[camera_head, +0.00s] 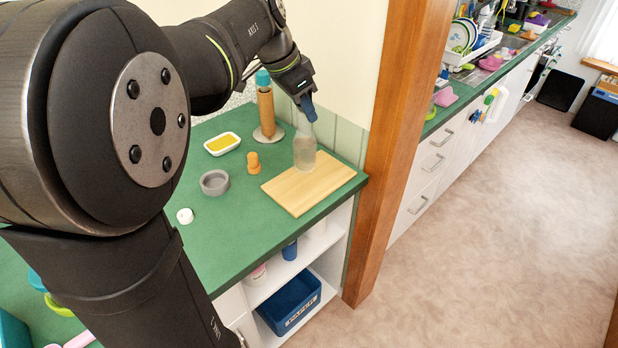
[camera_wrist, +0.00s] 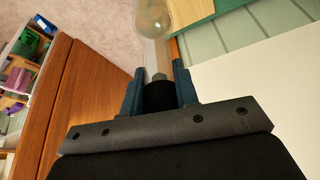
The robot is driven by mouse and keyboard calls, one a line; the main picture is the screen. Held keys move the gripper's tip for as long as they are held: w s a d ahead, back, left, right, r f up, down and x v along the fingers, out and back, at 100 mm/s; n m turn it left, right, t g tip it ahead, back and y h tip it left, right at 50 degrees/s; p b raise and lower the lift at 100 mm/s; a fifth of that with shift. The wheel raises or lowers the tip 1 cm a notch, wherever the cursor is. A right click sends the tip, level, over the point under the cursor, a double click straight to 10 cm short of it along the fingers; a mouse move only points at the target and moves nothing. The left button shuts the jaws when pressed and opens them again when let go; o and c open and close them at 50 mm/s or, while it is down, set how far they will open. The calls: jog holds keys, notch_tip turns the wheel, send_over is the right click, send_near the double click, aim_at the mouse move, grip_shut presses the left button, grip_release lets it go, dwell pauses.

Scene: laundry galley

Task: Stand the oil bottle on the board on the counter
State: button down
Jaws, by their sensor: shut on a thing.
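The oil bottle (camera_head: 305,153) is clear and looks upright in the head view. Its base appears over the back left part of the wooden board (camera_head: 300,195); I cannot tell whether it touches the board or hangs just above it. My gripper (camera_head: 308,110) is shut on the top of the bottle. In the wrist view, the two blue fingers of my gripper (camera_wrist: 159,88) close around the neck, and the clear body of the bottle (camera_wrist: 153,22) extends away from them. The board (camera_wrist: 200,9) shows partly behind it.
On the green counter (camera_head: 215,250) left of the board stand an orange stopper-like piece (camera_head: 254,163), a grey ring-shaped bowl (camera_head: 214,183), a yellow-filled white dish (camera_head: 222,144) and a tall holder (camera_head: 266,112). A wooden post (camera_head: 395,150) rises close to the right.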

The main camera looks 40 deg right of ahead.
jog(key=s+d+m, duration=0.2)
jog(key=s+d, duration=0.1)
jog(key=s, duration=0.4)
jog(key=w+a+f, duration=0.1)
jog(key=w+f, duration=0.9)
jog(key=w, duration=0.1)
jog(key=shift+w+f+g, duration=0.15)
jog(key=shift+f+g, duration=0.15)
jog(key=shift+g, duration=0.1)
jog(key=c, duration=1.1)
grip_release()
jog(key=shift+f, duration=0.15)
jog(key=v, duration=1.2)
